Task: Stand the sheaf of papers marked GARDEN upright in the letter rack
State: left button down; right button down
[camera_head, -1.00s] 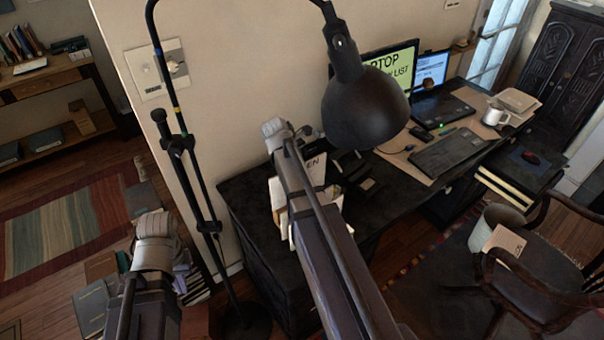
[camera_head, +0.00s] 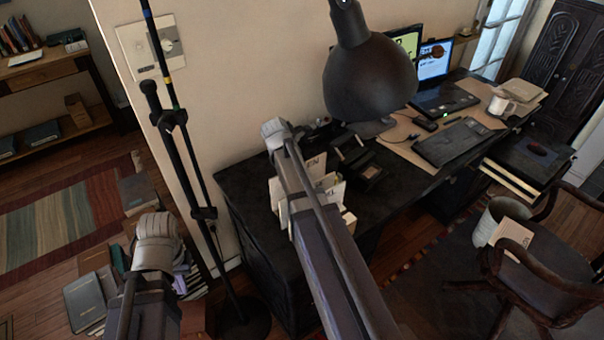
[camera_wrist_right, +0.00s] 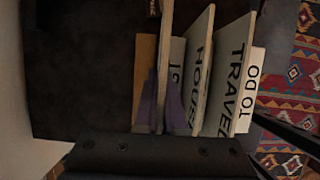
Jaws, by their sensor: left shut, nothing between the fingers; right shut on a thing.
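The letter rack (camera_wrist_right: 145,80) holds several sheaves upright. Those marked HOUSE (camera_wrist_right: 201,70), TRAVEL (camera_wrist_right: 236,75) and TO DO (camera_wrist_right: 249,90) read clearly in the right wrist view. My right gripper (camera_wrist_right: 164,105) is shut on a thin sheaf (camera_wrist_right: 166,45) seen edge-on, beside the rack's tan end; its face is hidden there. In the head view a sheet ending in "EN" (camera_head: 316,164) shows beside my right arm, standing upright above the other papers; the arm hides the rest of it. My left gripper (camera_head: 158,240) is away from the desk, shut and empty, its fingertips hard to see.
The black desk (camera_head: 245,195) carries a laptop (camera_head: 445,100) and a mug (camera_head: 497,103). A black floor lamp (camera_head: 370,85) hangs over it, near my right arm. Books lie on the floor at left.

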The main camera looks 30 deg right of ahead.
jog(key=shift+f+b, duration=1.9)
jog(key=shift+f, duration=0.2)
jog(key=c, duration=0.9)
grip_release()
jog(key=shift+r, duration=0.15)
jog(key=p+v, duration=0.7)
jog(key=shift+a+r, duration=0.2)
jog(key=shift+r, duration=0.05)
